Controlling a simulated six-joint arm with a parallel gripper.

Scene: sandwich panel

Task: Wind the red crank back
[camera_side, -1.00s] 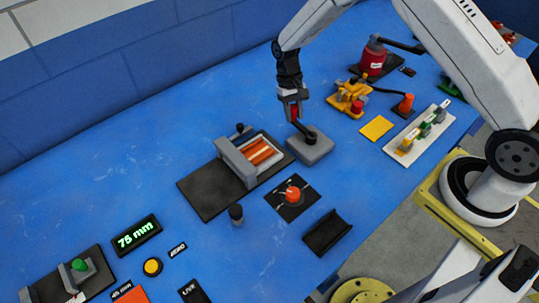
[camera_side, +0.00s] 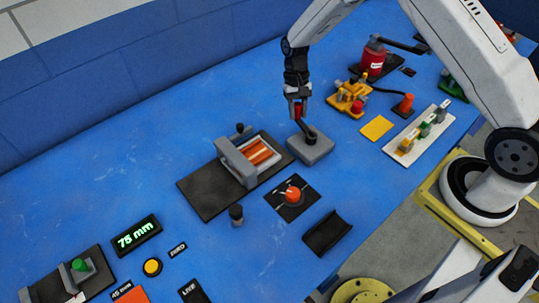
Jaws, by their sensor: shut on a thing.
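The crank sits on a grey block (camera_side: 311,148) at the right end of a grey slide frame. Its dark arm (camera_side: 306,131) rises up and slightly left from the block's top. The crank's red handle (camera_side: 298,110) shows between my fingers. My gripper (camera_side: 297,108) points down from above and is shut on the red handle. The fingers hide part of the handle.
The slide frame (camera_side: 237,163) with orange strips lies left of the block on a dark plate (camera_side: 208,193). An orange-red knob (camera_side: 292,195) stands in front. A display (camera_side: 136,235) reads 75 mm. A yellow assembly (camera_side: 350,97) stands to the right.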

